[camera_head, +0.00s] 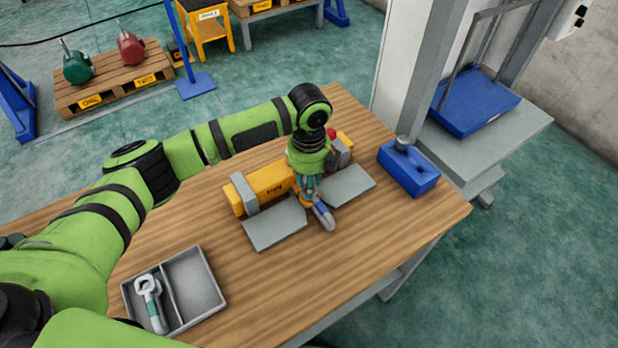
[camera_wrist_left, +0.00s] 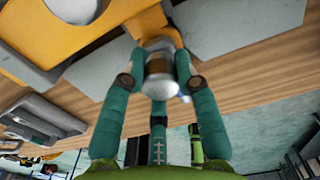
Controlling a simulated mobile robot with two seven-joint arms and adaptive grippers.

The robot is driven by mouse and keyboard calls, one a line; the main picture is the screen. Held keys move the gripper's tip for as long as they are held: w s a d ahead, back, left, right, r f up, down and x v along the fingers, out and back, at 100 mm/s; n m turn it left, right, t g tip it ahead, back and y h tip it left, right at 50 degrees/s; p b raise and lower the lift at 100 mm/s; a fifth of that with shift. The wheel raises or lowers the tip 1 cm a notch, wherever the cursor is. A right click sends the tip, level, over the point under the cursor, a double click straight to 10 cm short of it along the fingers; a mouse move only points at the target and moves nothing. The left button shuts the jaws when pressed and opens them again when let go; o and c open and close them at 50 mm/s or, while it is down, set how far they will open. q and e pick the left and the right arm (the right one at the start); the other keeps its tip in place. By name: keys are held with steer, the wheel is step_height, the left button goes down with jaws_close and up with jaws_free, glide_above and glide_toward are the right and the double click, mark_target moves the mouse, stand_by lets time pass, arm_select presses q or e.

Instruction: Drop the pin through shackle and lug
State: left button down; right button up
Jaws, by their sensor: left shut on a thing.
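My left gripper (camera_head: 309,188) points down over the front of a yellow hoist body (camera_head: 268,182). In the left wrist view its teal fingers (camera_wrist_left: 159,70) are shut on a grey metal cylinder, the pin (camera_wrist_left: 160,82). An orange lug (camera_wrist_left: 155,24) is close beyond the pin; I cannot tell whether the pin has entered it. A grey rounded piece with a blue mark, apparently the shackle (camera_head: 325,218), sticks out just below the fingers and is partly hidden by them. My right gripper is not in view.
Grey plates (camera_head: 273,227) lie in front of the hoist body. A blue block (camera_head: 418,176) with a hole and a grey cylinder stands right. A grey two-part tray (camera_head: 203,285) at front left holds a grey eye-ended part (camera_head: 150,300). The table's front middle is clear.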

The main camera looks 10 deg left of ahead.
arm_select(q)
steer(key=c, duration=0.9)
jaws_free()
steer(key=shift+o, duration=0.2)
step_height(320, 180, up, 12)
